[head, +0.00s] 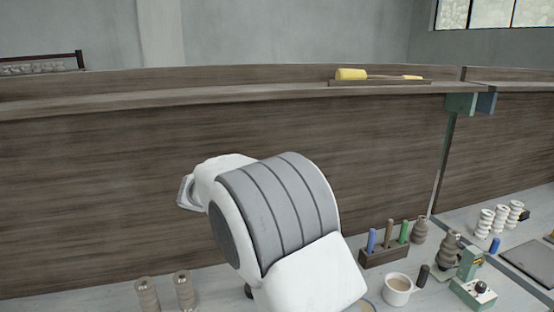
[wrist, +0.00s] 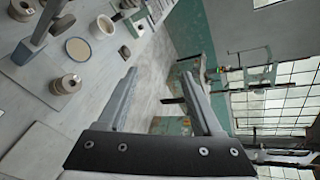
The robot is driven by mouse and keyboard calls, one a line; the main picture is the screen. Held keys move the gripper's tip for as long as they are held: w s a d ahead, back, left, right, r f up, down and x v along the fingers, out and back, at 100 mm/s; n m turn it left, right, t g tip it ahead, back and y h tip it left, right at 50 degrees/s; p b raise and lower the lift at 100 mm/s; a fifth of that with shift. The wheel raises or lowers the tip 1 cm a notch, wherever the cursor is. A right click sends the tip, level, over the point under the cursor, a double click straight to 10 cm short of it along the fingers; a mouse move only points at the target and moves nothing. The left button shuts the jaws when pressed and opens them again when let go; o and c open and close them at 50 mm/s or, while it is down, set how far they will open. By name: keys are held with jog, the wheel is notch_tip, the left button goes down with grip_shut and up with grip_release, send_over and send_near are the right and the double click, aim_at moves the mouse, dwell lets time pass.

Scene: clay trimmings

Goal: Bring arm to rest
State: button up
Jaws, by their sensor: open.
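My gripper (wrist: 158,75) shows in the wrist view with its two fingers spread apart. Nothing is between them. A grey floor and the edge of a worktop (wrist: 40,107) lie beyond the fingers. In the head view my raised white and grey arm fills the lower middle, in front of a wooden panel. My fingers cannot be made out in that view.
The head view shows a mug (head: 397,290), a holder with coloured sticks (head: 385,254), a green device (head: 472,290) and spiral-shaped pieces (head: 487,222) at lower right. Two brownish pieces (head: 147,294) stand lower left. A yellow-headed tool (head: 351,74) lies on the upper shelf.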

jog(key=s+d+m+g+y+b, duration=0.1)
jog(key=s+d+m+y+b, duration=0.1)
jog(key=s+d+m+y, duration=0.85)
jog(key=s+f+m+t+y+b, duration=0.1)
jog(key=s+f+m+t+y, duration=0.2)
jog(key=s+m, duration=1.3)
jog(key=shift+a+m+t, duration=0.35)
jog(key=shift+m+t, duration=0.25)
jog(key=shift+m, duration=2.25)
jog(key=shift+s, duration=0.1)
